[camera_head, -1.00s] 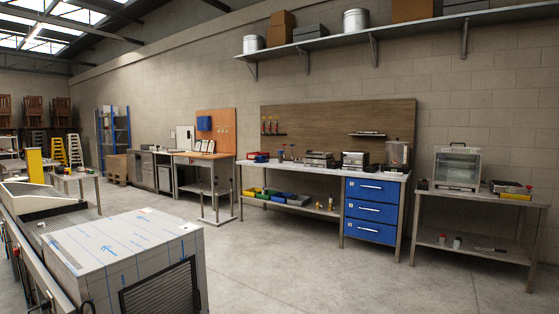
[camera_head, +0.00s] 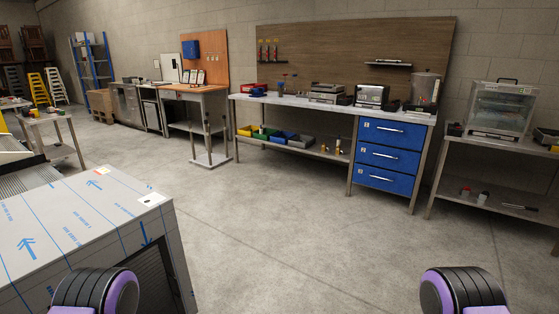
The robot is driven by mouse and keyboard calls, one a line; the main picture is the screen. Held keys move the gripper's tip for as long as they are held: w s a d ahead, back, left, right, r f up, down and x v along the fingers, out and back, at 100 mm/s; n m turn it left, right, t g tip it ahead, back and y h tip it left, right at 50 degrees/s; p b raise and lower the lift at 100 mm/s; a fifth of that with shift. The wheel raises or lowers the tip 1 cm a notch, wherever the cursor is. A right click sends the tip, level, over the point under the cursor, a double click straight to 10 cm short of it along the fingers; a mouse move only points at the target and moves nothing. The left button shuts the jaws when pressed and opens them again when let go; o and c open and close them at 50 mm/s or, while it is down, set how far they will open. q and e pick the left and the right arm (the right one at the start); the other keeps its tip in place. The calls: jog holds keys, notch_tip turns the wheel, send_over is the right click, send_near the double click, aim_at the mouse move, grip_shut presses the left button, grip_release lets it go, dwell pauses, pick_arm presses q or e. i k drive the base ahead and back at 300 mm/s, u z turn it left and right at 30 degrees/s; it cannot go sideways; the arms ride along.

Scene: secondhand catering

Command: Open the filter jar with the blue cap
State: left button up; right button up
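I cannot pick out a filter jar with a blue cap for certain at this distance. A small jar with a red top (camera_head: 465,191) stands on the lower shelf of the right-hand table. A pale jar (camera_head: 484,198) is beside it; its cap colour is unclear. Small upright items stand on the long workbench (camera_head: 315,103), too small to identify. Black and purple parts of my two arms show at the bottom edge. Both grippers are out of the picture.
The workbench has blue drawers (camera_head: 389,157) and coloured bins below. A glass-fronted cabinet (camera_head: 502,109) stands on the right-hand table (camera_head: 465,146). A large film-covered metal unit (camera_head: 75,222) fills the near left. The concrete floor (camera_head: 290,220) between is clear.

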aim_at(281, 87)
jog(key=i, duration=4.8)
jog(key=u, duration=1.05)
jog(key=i, duration=3)
jog(key=z, duration=2.15)
